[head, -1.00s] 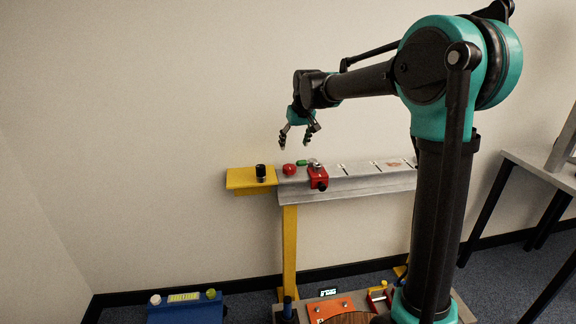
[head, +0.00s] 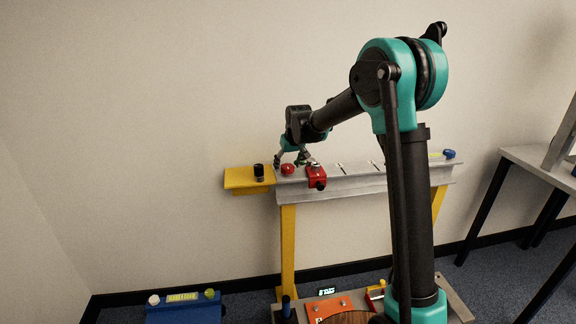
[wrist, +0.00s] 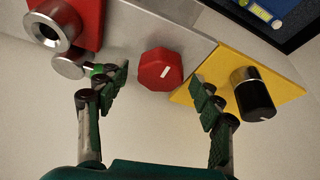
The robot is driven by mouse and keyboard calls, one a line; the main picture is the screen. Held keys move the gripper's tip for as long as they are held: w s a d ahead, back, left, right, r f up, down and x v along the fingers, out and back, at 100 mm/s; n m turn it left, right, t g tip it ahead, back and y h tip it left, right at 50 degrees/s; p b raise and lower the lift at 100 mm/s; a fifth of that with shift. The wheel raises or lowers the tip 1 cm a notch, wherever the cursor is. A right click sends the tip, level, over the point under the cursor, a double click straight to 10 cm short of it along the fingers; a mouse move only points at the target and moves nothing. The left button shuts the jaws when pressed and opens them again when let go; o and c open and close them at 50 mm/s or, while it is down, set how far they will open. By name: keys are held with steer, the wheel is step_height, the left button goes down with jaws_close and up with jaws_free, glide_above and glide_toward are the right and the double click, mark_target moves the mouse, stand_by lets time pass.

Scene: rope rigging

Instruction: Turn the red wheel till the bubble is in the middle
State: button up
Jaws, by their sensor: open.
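The red wheel (head: 288,169), a faceted knob with a white mark, sits near the left end of the grey beam (head: 345,185). It also shows in the wrist view (wrist: 160,70). My gripper (head: 291,163) is open just above it; in the wrist view its fingertips (wrist: 161,84) stand on either side of the wheel with gaps. A small green part (wrist: 99,69) is beside the left finger, partly hidden. A yellow-green strip (head: 435,155) lies near the beam's right end. I cannot make out a bubble.
A red block (head: 317,178) with a silver knob stands close right of the wheel. A black knob (head: 259,171) stands on the yellow plate (head: 238,178) at left. A blue case (head: 185,311) with a yellow-green window is on the floor. A table (head: 535,160) stands at right.

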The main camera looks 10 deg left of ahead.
steer(key=c, duration=1.1)
steer(key=shift+a+m+t+h, duration=0.15)
steer(key=shift+m+h, duration=0.35)
steer(key=shift+m, duration=0.75)
steer(key=shift+m+t+h, duration=0.15)
steer(key=shift+m+h, duration=0.35)
steer(key=shift+m, duration=0.75)
steer(key=shift+c, duration=0.3)
steer(key=o, duration=1.2)
steer(key=shift+c, duration=0.2)
steer(key=shift+r, duration=0.1)
steer(key=v, duration=1.2)
